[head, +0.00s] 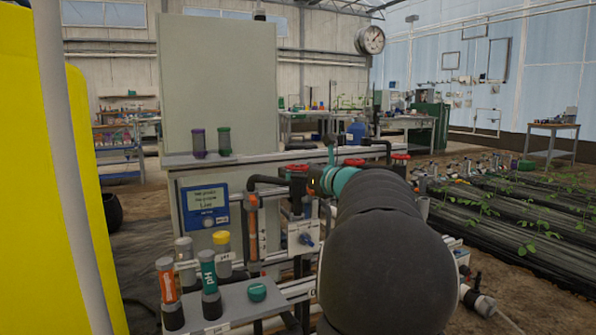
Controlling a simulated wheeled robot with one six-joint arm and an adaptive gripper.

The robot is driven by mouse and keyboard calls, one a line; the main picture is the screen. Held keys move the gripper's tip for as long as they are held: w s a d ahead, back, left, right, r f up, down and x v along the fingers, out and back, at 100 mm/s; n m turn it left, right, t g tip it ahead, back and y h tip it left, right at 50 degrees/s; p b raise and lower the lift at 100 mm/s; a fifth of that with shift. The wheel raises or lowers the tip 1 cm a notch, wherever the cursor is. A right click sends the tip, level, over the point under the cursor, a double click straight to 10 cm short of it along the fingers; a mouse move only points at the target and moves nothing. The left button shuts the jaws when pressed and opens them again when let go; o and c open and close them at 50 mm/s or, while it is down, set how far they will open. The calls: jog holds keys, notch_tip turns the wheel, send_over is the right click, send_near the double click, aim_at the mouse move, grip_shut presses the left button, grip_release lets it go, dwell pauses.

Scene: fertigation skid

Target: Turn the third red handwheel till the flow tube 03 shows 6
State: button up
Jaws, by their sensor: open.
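Three red handwheels sit in a row on the skid, at the left (298,168), in the middle (354,162) and at the right (400,157). The right one, third from the left, shows just beyond my arm. A clear flow tube with orange in it (253,228) stands below and left of the left handwheel, with part of another tube to its right. My arm covers the area below the right handwheel, so I see neither flow tube 03 nor its reading.
A blue display panel (207,207) is on the skid's left. Capped bottles stand at its front left, near a grey shelf (240,300) with a green knob (257,291). A yellow tank (90,200) fills the left edge. Plant beds (520,215) lie right.

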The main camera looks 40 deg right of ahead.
jog(key=shift+c, duration=0.2)
jog(key=c, duration=1.1)
jog(key=shift+d+r+n+y+p, duration=0.1)
jog(key=shift+n+y+p, duration=0.2)
jog(key=shift+y+p, duration=0.2)
jog(key=shift+y, duration=0.3)
jog(key=o, duration=1.1)
jog(key=shift+o, duration=0.2)
jog(key=shift+s, duration=0.1)
